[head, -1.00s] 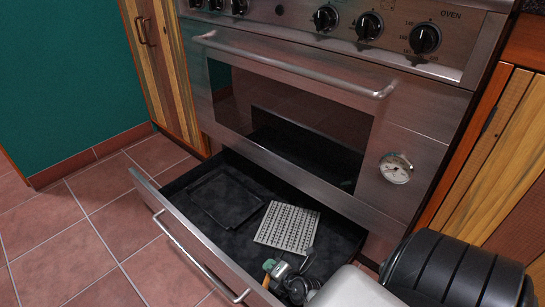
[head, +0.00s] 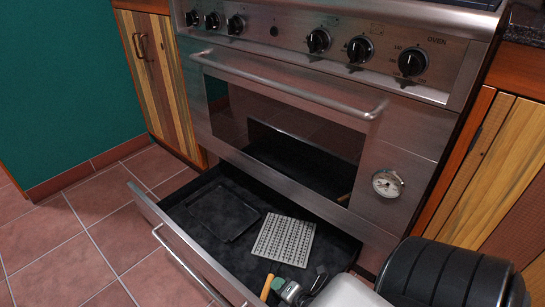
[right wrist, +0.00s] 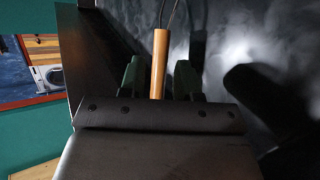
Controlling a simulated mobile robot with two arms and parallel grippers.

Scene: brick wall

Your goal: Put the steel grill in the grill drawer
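A pale, perforated flat plate, which looks like the steel grill (head: 283,240), lies on the dark floor of the pulled-out grill drawer (head: 185,262) below the oven. My right gripper (head: 287,287) is low over the drawer's front right part, near the plate's lower edge. A wooden handle (head: 267,287) shows beside it. In the right wrist view, the handle (right wrist: 159,65) stands between the green fingers of the gripper (right wrist: 158,80), with small gaps on both sides. Thin wires rise from its far end; whether they join the plate is unclear. My left gripper is out of view.
A thin dark tray (head: 222,213) lies in the left of the drawer. The closed oven door (head: 285,130) and its bar handle are just above. A cabinet (head: 160,80) stands at the left. Tiled floor (head: 75,225) is clear in front.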

